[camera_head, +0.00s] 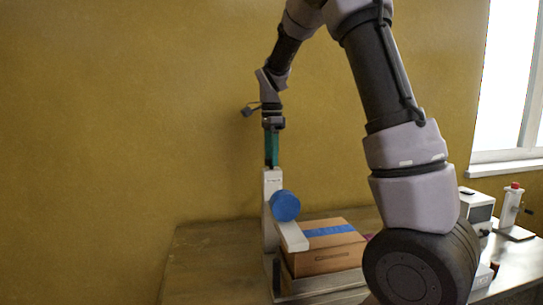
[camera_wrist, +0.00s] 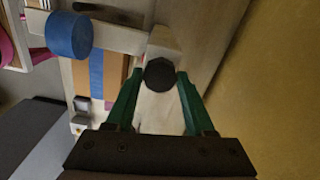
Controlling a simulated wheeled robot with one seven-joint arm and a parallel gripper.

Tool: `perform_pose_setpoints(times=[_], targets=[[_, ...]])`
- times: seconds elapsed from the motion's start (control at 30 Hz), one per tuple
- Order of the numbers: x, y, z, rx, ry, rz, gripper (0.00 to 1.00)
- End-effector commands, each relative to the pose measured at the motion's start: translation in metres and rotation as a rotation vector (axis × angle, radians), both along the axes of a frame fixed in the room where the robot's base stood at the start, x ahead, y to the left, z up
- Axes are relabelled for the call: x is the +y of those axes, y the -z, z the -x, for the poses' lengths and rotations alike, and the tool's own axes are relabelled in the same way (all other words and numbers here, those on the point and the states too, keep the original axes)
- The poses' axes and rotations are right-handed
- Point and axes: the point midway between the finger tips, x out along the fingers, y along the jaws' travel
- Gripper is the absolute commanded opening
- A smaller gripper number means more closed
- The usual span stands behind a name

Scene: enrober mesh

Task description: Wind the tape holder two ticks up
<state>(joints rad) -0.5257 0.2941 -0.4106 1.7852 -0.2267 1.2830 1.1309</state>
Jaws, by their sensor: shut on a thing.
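The tape holder is a pale upright post (camera_head: 270,185) with a blue tape roll (camera_head: 285,206) and a pale arm (camera_head: 293,237) on its right side. In the wrist view the blue roll (camera_wrist: 69,36) is at upper left, and a dark round knob (camera_wrist: 160,73) sits on the post's top. My gripper (camera_head: 271,164) points straight down at the post's top. Its green fingers (camera_wrist: 161,77) are shut on the knob, one on each side. No tick marks or scale can be made out.
A cardboard box (camera_head: 325,258) with a blue tape strip sits right of the post, under the arm. A white device (camera_head: 478,207) and a red-topped stand (camera_head: 512,205) are farther right. The table (camera_head: 208,262) left of the post is clear.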

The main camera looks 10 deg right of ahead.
Motion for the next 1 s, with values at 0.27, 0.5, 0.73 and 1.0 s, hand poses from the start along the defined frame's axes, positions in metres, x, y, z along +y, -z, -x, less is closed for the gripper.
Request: perform_pose_setpoints(times=[0.27, 0.5, 0.73, 1.0], targets=[[0.0, -0.001, -0.001, -0.002, 0.001, 0.0, 0.83], [0.0, -0.001, 0.0, -0.001, 0.001, 0.0, 0.83], [0.0, -0.031, -0.001, -0.005, 0.001, -0.002, 0.83], [0.0, -0.084, -0.001, -0.005, 0.001, -0.002, 0.83]])
